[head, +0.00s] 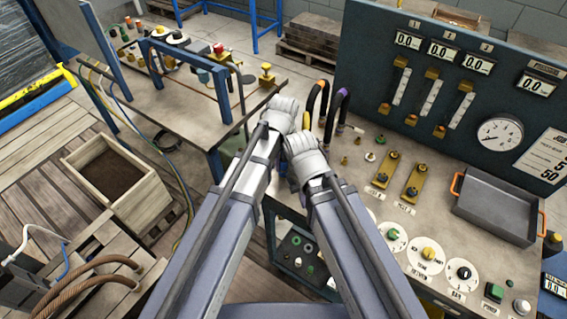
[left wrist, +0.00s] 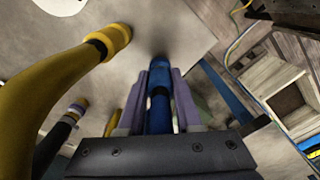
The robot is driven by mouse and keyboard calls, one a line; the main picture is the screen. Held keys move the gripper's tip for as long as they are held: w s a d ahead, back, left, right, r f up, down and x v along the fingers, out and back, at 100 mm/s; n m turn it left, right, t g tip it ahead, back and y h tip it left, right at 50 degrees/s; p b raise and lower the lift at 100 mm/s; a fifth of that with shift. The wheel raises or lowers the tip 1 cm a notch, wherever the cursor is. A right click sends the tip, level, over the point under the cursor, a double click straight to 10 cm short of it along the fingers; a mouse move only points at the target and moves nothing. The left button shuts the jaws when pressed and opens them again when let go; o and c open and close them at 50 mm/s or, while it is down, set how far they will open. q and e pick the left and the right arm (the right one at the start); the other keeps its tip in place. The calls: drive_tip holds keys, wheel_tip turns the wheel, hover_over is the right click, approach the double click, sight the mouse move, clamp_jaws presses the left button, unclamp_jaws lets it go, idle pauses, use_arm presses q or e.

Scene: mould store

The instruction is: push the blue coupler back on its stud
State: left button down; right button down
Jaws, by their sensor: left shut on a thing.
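The blue coupler (left wrist: 160,65) shows in the left wrist view at the end of a dark blue hose (left wrist: 158,115). My left gripper (left wrist: 161,78) is shut on it, with one grey-purple finger on each side. The coupler points at a pale flat face; its far end and any stud under it are hidden. In the head view my left gripper (head: 281,112) is over the near left edge of the panel bench, and its hand hides the coupler. My right gripper (head: 301,150) is just below and right of it; its fingers cannot be made out.
In the left wrist view a thick yellow hose (left wrist: 60,85) passes close to the left. In the head view, black hoses with orange (head: 318,98) and purple (head: 342,92) bands stand right of the hands. A grey tray (head: 495,208) lies further right; a wooden crate (head: 118,180) stands left.

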use_arm(q)
drive_tip(key=c, duration=0.5)
unclamp_jaws()
drive_tip(key=shift+r, duration=0.1)
use_arm(e)
drive_tip(key=shift+r, duration=0.1)
use_arm(q)
wheel_tip(320, 180, up, 8)
drive_tip(key=p, duration=0.8)
drive_tip(key=shift+f, duration=0.2)
use_arm(e)
wheel_tip(320, 180, up, 8)
drive_tip(key=shift+f, duration=0.25)
use_arm(q)
drive_tip(key=shift+a, duration=0.1)
